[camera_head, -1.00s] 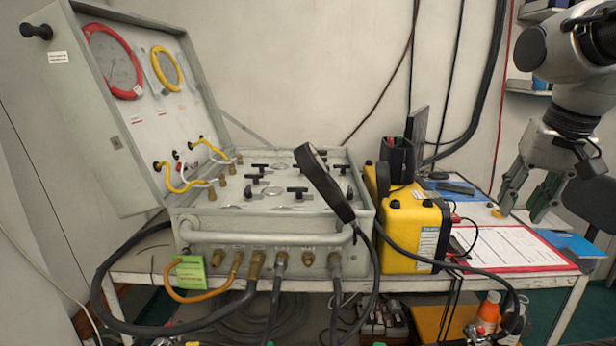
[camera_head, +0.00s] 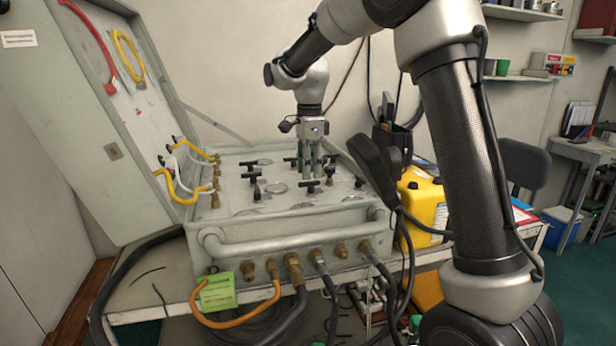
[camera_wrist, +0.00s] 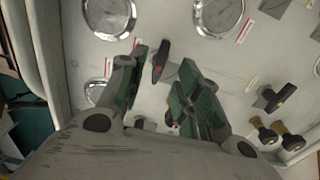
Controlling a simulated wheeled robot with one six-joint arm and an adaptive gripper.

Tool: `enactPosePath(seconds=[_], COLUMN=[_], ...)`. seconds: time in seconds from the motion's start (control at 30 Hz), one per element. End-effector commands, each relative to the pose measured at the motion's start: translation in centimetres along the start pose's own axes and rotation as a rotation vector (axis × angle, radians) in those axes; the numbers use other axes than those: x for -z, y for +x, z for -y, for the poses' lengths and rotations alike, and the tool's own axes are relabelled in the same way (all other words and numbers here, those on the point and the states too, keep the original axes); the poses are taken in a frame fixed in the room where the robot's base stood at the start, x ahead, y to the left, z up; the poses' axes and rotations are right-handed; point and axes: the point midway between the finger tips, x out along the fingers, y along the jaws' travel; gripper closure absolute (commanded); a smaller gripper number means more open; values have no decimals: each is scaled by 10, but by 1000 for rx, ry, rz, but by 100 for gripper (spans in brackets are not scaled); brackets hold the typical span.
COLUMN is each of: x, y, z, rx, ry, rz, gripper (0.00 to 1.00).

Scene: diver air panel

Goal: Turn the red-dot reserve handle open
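The grey air panel (camera_head: 240,205) stands in its open case, with several black T-handles and round gauges on its top. My gripper (camera_head: 311,175) points down over the back right part of the panel. In the wrist view my gripper (camera_wrist: 168,88) has its two green-padded fingers apart. A dark handle (camera_wrist: 160,62) with a small red mark lies between and just beyond the fingertips; I see no finger pressing on it. Another small red spot shows between the fingers, partly hidden by the right one. In the head view the fingers cover the handle beneath them.
Other black T-handles (camera_head: 310,187) stand close by. Two brass-and-black knobs (camera_wrist: 290,140) are right of the fingers. The open lid (camera_head: 112,150) rises on the left.

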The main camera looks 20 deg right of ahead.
Motion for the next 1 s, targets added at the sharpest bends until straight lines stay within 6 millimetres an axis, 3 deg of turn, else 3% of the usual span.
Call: enactPosePath(seconds=[0.2, 0.5, 0.7, 1.0], x=[0, 0, 0, 0], y=[25, 28, 28, 28], z=[0, 0, 0, 0], rx=[0, 1, 1, 1], ry=[-1, -1, -1, -11], rz=[0, 0, 0, 0], gripper=[66, 66, 100, 100])
